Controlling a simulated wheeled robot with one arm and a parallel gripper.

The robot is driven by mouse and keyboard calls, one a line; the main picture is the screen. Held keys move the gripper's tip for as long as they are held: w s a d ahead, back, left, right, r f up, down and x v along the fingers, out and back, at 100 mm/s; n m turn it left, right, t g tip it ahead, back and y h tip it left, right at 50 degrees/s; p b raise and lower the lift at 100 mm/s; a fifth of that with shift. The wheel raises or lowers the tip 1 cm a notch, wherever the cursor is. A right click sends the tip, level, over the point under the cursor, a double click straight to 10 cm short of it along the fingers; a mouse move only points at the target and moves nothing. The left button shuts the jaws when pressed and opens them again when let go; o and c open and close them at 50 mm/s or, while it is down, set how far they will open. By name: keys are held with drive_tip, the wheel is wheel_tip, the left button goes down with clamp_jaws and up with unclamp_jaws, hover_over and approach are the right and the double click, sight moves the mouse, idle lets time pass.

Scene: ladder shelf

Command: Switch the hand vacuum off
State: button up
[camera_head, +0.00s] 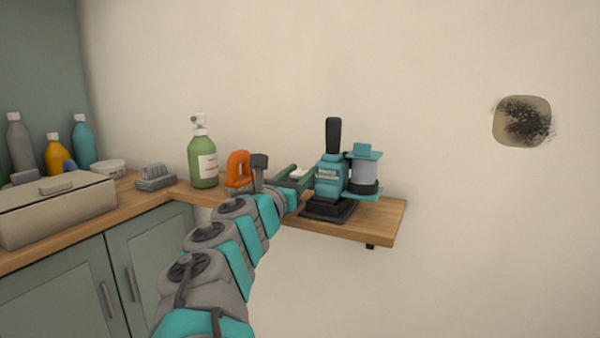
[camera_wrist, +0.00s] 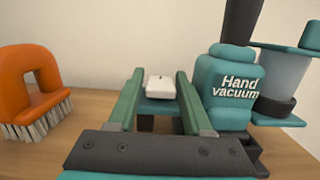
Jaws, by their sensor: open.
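The hand vacuum (camera_head: 329,176) stands upright on a black base on the wooden shelf. It has a teal body, a black handle on top and a clear cup at its right. Its lettered body (camera_wrist: 228,88) shows at the right in the wrist view. My gripper (camera_head: 298,176) is just left of the vacuum, its two green fingers apart.
An orange brush (camera_wrist: 30,85) stands left of my gripper. A green pump bottle (camera_head: 203,160) and a grey bristled item (camera_head: 156,177) stand further left. A beige box (camera_head: 55,210) and several bottles are on the corner counter. The shelf's right end (camera_head: 390,215) is bare.

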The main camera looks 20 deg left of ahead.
sight(296, 177)
drive_tip(key=shift+s+a+f, duration=0.1)
drive_tip(key=shift+s+f, duration=0.05)
drive_tip(key=shift+s, duration=0.65)
drive_tip(key=shift+s+f, duration=0.1)
drive_tip(key=shift+s, duration=0.65)
